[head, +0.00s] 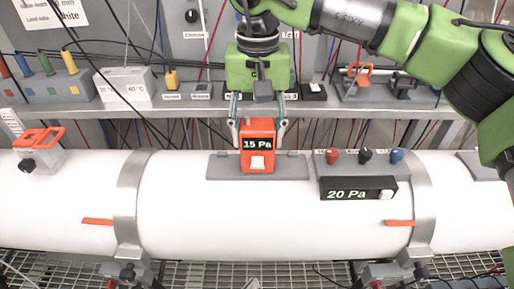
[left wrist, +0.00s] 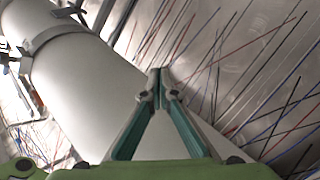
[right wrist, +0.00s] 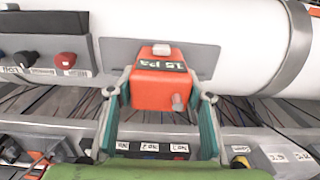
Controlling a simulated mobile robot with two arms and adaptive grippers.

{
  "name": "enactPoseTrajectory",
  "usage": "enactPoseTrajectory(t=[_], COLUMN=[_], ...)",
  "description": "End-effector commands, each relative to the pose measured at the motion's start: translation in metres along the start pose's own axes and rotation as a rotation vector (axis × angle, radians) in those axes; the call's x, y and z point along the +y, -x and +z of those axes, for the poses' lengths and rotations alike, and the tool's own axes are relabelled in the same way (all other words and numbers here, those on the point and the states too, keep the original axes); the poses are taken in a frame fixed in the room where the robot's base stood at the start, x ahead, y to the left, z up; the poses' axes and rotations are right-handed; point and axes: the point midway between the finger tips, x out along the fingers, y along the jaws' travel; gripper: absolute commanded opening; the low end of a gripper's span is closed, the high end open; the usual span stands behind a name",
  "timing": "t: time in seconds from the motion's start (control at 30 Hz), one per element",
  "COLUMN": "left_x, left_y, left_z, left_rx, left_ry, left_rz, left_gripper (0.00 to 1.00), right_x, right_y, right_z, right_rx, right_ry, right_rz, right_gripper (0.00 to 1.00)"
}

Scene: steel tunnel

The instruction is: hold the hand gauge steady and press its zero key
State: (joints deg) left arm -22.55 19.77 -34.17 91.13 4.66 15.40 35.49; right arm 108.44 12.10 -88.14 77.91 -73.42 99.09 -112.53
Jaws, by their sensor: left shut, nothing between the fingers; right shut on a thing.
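The orange hand gauge (head: 258,132) stands at a grey plate (head: 222,167) on the white pipe, its dark display reading 15 Pa. Its white zero key (head: 257,162) faces the front, below the display. My right gripper (head: 258,124) is shut on the gauge from behind, one finger on each side. The right wrist view shows the gauge (right wrist: 150,92) between the fingers and the white key (right wrist: 161,49) beyond it. My left gripper (left wrist: 158,80) is shut and empty in the left wrist view, its fingertips together. I cannot make it out in the head view.
A dark box (head: 340,190) reading 20 Pa, with a white button, sits right of the gauge below red, black and blue knobs. A grey shelf (head: 180,109) with devices and cables runs behind. An orange-handled fitting (head: 40,140) is at left. The pipe front is clear.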

Motion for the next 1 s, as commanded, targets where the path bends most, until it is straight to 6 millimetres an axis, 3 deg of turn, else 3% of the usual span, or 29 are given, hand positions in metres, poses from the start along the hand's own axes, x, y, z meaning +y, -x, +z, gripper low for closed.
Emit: enactPoseTrajectory(t=[0.2, 0.37, 0.43, 0.6, 0.7, 0.8, 1.0], left_x=[0.094, 0.158, 0.18, 0.207, 0.219, 0.228, 0.235], left_y=[0.011, 0.033, 0.042, 0.059, 0.07, 0.079, 0.087], left_z=[-0.057, -0.1, -0.126, -0.199, -0.232, -0.255, -0.276], left_rx=[0.116, 0.185, 0.218, 0.288, 0.316, 0.333, 0.346], left_ry=[0.137, 0.255, 0.314, 0.446, 0.506, 0.547, 0.582], left_rz=[0.215, 0.372, 0.427, 0.491, 0.524, 0.55, 0.574], left_gripper=[0.0, 0.0, 0.0, 0.0, 0.0, 0.0, 0.0], right_x=[0.0, 0.0, 0.0, 0.0, 0.0, 0.0, 0.0], right_y=[-0.002, -0.002, -0.002, -0.002, -0.002, -0.002, -0.002], right_z=[0.001, 0.001, 0.001, 0.001, 0.001, 0.001, 0.001], right_rx=[-0.004, -0.004, -0.004, -0.004, -0.004, -0.004, -0.004], right_ry=[0.001, 0.001, 0.001, 0.001, 0.001, 0.001, 0.001], right_rz=[0.002, 0.002, 0.002, 0.002, 0.002, 0.002, 0.002], right_gripper=[0.21, 0.21, 0.21, 0.21, 0.21, 0.21, 0.21])
